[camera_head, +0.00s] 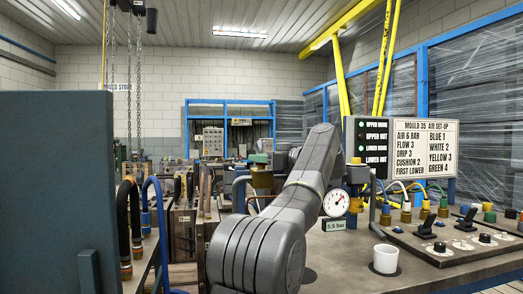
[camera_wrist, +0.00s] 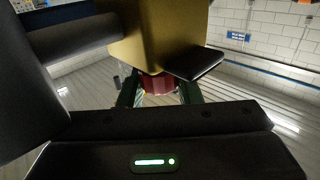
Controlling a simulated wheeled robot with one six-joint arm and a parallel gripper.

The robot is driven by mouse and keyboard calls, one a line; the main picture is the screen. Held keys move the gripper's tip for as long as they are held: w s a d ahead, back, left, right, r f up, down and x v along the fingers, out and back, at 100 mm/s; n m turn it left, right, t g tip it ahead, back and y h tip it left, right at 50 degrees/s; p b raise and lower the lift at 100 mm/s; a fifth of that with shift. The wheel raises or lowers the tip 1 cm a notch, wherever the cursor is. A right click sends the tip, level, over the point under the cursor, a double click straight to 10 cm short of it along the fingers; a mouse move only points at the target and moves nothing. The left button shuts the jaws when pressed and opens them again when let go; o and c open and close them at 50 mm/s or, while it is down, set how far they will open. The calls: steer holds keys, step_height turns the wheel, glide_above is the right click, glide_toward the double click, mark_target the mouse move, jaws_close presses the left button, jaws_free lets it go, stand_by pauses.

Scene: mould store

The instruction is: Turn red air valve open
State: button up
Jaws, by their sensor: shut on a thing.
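In the wrist view, a red ribbed knob (camera_wrist: 158,84), which looks like the red air valve, sits under a yellow-gold block (camera_wrist: 160,35). My gripper (camera_wrist: 158,92) has one finger on each side of the knob and is shut on it. Black parts of the gripper hide the knob's lower side, and I cannot tell how far it is turned. In the head view my grey arm covers the middle, and neither my gripper nor the red knob can be made out. A round gauge (camera_head: 336,203) stands right of the arm above a "5.5 bar" label (camera_head: 335,225).
A white cup (camera_head: 386,258) stands on the bench right of my arm. A control panel (camera_head: 455,240) with black levers is at the right. A set-up sign (camera_head: 426,147) stands behind. Hoses (camera_head: 124,225) and a dark panel (camera_head: 55,190) crowd the left.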

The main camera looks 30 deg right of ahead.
steer(key=shift+n+g+y, duration=0.3)
steer(key=shift+y, duration=0.1)
steer(key=o, duration=0.9)
steer(key=shift+o, duration=0.2)
steer(key=shift+s+d+p, duration=0.1)
steer(key=shift+s+p, duration=0.05)
steer(key=shift+p, duration=0.15)
steer(key=shift+s+d, duration=0.2)
steer(key=shift+s, duration=0.1)
steer(key=p+v, duration=0.2)
steer(key=v, duration=1.1)
steer(key=shift+p, duration=0.4)
steer(key=shift+w+a, duration=0.1)
steer(key=shift+w, duration=0.1)
